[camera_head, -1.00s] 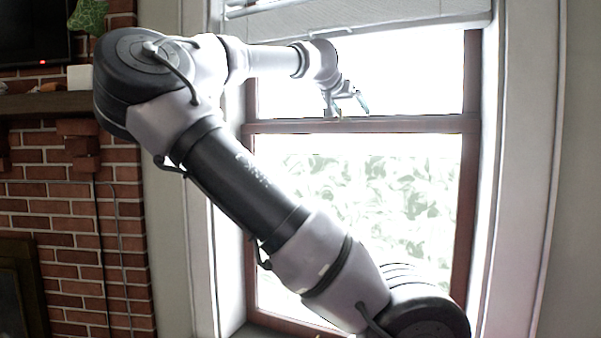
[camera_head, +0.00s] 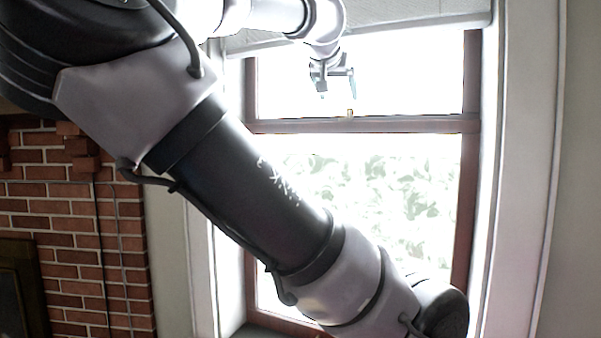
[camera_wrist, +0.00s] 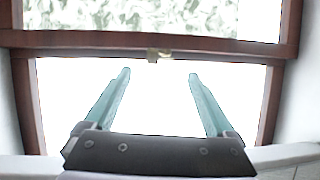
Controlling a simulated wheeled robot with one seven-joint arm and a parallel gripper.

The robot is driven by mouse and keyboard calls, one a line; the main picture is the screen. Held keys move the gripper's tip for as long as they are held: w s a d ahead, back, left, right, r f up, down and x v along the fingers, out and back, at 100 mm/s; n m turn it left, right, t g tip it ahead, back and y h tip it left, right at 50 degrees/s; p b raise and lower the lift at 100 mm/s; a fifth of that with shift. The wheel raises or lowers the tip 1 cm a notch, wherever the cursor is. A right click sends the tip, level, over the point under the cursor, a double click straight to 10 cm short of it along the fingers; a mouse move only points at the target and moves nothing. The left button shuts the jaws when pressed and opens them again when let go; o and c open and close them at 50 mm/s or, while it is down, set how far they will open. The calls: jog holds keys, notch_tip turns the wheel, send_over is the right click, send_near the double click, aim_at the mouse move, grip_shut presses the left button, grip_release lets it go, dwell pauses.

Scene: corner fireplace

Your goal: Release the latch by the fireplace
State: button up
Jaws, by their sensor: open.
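The latch (camera_head: 350,113) is a small brass-coloured piece on the middle rail of the window. It also shows in the wrist view (camera_wrist: 159,55), on the rail ahead and roughly centred between my fingers. My gripper (camera_head: 337,92) is open and empty, a little above and left of the latch in the head view. In the wrist view my gripper (camera_wrist: 158,75) has its two teal fingers spread wide, with their tips short of the rail and apart from the latch.
The window's middle rail (camera_head: 410,125) runs across the brown frame. A pale blind (camera_head: 400,15) hangs at the top. White trim stands at both sides. A brick fireplace wall (camera_head: 60,210) is at the left, partly covered by my arm.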

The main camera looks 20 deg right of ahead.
jog(key=s+a+f+n+g+y, duration=0.1)
jog(key=s+a+f+n+y, duration=0.1)
jog(key=s+a+f+y, duration=0.3)
jog(key=s+a+f+n+y, duration=0.2)
jog(key=s+a+f+y, duration=0.2)
jog(key=a+f, duration=0.5)
notch_tip(320, 180, down, 4)
jog(key=shift+s+a+f+n+g+y, duration=0.15)
jog(key=shift+s+n+g+y, duration=0.2)
jog(key=shift+y, duration=0.25)
